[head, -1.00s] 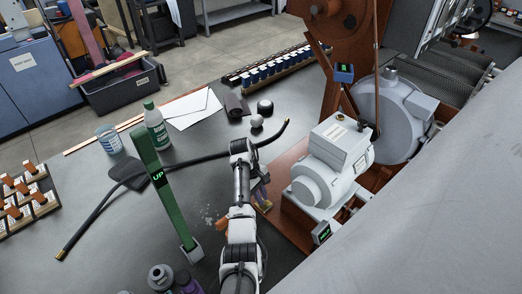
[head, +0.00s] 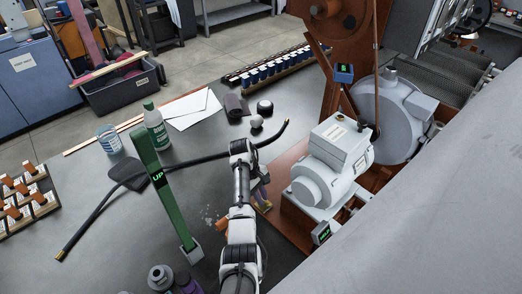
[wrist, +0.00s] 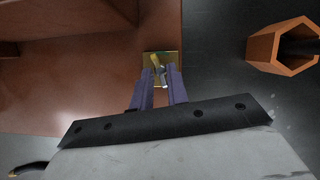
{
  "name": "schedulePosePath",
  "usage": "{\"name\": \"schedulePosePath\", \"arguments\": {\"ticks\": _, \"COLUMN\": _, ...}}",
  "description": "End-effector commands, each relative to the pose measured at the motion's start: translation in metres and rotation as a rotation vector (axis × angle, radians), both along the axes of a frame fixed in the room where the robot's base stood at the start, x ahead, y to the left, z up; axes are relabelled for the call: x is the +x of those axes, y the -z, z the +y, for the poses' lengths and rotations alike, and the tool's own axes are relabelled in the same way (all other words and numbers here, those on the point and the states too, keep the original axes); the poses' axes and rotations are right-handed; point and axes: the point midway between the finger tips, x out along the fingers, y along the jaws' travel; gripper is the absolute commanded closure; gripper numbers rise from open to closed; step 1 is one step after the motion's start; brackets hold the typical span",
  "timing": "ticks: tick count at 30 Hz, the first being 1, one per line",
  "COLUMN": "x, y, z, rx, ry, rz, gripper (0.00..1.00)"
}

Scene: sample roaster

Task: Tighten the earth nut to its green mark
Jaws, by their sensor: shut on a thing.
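My gripper (wrist: 160,82) points at a small square brass plate (wrist: 174,58) on the edge of the red-brown machine base. Its two purple fingers are shut on a small metal piece (wrist: 165,76) over the plate, which looks like the earth nut. The fingers hide much of it. A yellow bar (wrist: 155,63) shows just beyond the fingertips. In the head view my gripper (head: 264,200) is beside the base, left of the grey motor, with the brass plate (head: 265,207) under it. I cannot make out a green mark by the nut.
A hollow copper-coloured hexagonal piece (wrist: 262,48) lies right of the fingers in the wrist view. The grey motor (head: 320,170) stands close on the right. A green post marked UP (head: 160,185) and a black hose (head: 90,215) are on the left of the bench.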

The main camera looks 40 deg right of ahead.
Motion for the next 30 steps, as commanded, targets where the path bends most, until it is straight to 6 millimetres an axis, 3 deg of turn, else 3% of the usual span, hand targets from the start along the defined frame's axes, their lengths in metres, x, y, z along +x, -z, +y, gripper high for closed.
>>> {"name": "schedulePosePath", "arguments": {"ticks": 4, "x": -0.001, "y": 0.000, "z": 0.000, "rx": 0.001, "ry": 0.002, "rz": 0.002, "gripper": 1.00}}
{"name": "schedulePosePath", "arguments": {"ticks": 5, "x": -0.001, "y": 0.000, "z": 0.000, "rx": 0.001, "ry": 0.002, "rz": 0.002, "gripper": 0.81}}
{"name": "schedulePosePath", "arguments": {"ticks": 8, "x": -0.001, "y": 0.000, "z": 0.000, "rx": 0.001, "ry": 0.002, "rz": 0.001, "gripper": 0.69}}
{"name": "schedulePosePath", "arguments": {"ticks": 19, "x": 0.002, "y": -0.004, "z": 0.000, "rx": -0.001, "ry": 0.000, "rz": -0.001, "gripper": 0.69}}
{"name": "schedulePosePath", "arguments": {"ticks": 30, "x": 0.023, "y": -0.056, "z": 0.007, "rx": 0.003, "ry": 0.000, "rz": -0.001, "gripper": 0.69}}
